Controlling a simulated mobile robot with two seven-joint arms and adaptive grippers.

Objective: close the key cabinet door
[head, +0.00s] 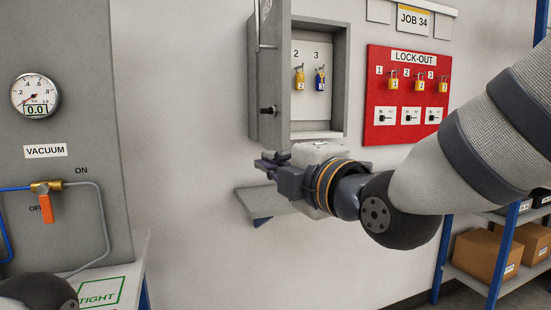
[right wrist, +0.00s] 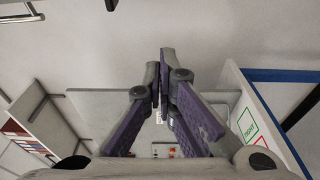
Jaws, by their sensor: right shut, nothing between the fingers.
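The grey key cabinet (head: 340,75) hangs on the wall in the head view, with numbered keys and padlocks inside. Its door (head: 268,75) stands open on the left side, swung out towards me and seen at a steep angle. A dark knob (head: 268,110) sits low on the door. My right gripper (head: 264,162) is shut and empty, just below the door's lower edge; I cannot tell whether it touches the door. Its closed fingers also show in the right wrist view (right wrist: 162,75). My left gripper is not in view.
A grey wall shelf (head: 262,203) is below the cabinet, partly behind my right gripper. A red lock-out board (head: 407,98) hangs to the right. A vacuum panel (head: 60,130) stands at the left. Shelving with cardboard boxes (head: 485,252) is at the lower right.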

